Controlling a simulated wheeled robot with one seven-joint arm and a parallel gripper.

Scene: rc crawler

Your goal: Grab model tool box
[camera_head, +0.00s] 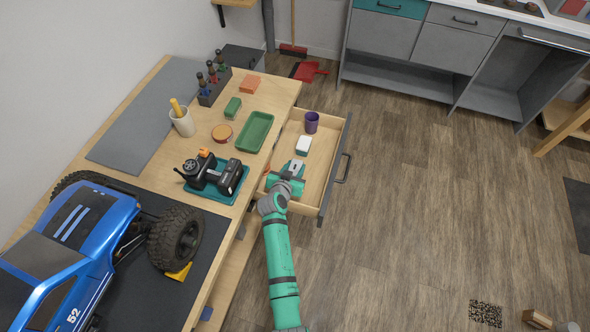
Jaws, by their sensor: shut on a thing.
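My teal and grey gripper (296,164) reaches down into the open wooden drawer (318,183), near its left side. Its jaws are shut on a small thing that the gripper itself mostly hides. I cannot make out for sure whether this is the model tool box. A small white box-like item (303,145) sits in the drawer just beyond the gripper. A purple cup (311,122) stands at the drawer's far end. A small red thing shows at the drawer's left edge, beside the gripper.
A blue crawler (75,235) fills the near left.

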